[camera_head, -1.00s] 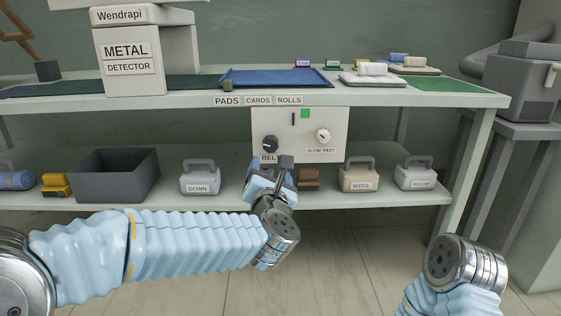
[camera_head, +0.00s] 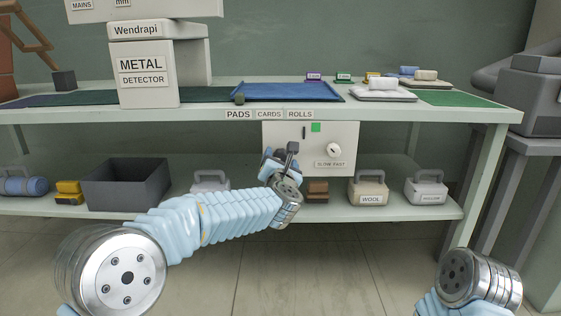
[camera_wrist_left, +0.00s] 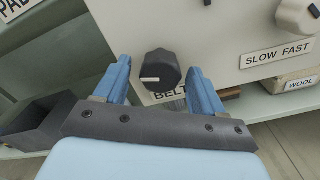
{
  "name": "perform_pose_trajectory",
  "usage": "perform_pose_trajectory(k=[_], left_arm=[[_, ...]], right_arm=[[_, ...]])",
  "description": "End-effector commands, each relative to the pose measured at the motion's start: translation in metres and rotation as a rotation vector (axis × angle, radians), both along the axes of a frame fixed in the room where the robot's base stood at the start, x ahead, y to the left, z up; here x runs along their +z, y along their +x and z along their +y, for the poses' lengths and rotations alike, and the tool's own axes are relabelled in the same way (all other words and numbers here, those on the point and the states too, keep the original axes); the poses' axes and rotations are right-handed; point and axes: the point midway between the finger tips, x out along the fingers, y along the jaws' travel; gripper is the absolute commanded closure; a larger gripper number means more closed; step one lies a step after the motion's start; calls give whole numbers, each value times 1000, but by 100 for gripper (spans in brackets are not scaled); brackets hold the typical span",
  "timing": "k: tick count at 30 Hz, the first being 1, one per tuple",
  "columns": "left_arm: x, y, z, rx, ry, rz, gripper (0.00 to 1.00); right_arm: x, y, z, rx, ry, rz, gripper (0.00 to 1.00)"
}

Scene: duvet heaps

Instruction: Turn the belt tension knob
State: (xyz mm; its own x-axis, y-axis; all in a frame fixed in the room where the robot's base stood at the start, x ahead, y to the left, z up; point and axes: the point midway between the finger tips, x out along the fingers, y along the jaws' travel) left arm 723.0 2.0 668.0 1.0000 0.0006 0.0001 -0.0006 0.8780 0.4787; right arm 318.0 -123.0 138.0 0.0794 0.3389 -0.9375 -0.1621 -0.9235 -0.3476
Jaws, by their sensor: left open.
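The dark, faceted belt tension knob (camera_wrist_left: 161,72) sits on the pale control panel (camera_wrist_left: 225,40), above a partly covered label that reads "BELT". In the left wrist view it appears between the two blue fingers of my open left gripper (camera_wrist_left: 159,66), one on each side. I cannot tell whether the fingertips reach around it, and no contact is clear. In the head view my left gripper (camera_head: 281,157) is in front of the panel's lower left and hides the knob. My right arm shows only its wrist at the lower right; its gripper is out of view.
The bench top (camera_head: 440,112) overhangs the panel. A dark bin (camera_head: 125,185) and handled weights, including "WOOL" (camera_head: 368,190), stand on the lower shelf.

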Motion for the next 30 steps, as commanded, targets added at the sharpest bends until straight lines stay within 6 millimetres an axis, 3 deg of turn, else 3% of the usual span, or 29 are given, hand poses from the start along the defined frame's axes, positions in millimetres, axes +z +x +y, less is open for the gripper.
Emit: perform_pose_trajectory(k=[3,14,23,30], left_arm=[[0,0,0,0,0,0,31],[0,0,0,0,0,0,86],[0,0,0,-1,35,0,87],[1,0,0,-1,168,1,87]], right_arm=[[0,0,0,0,0,0,100],[0,0,0,0,0,0,100],[1,0,0,0,0,0,100],[4,0,0,0,0,1,100]])
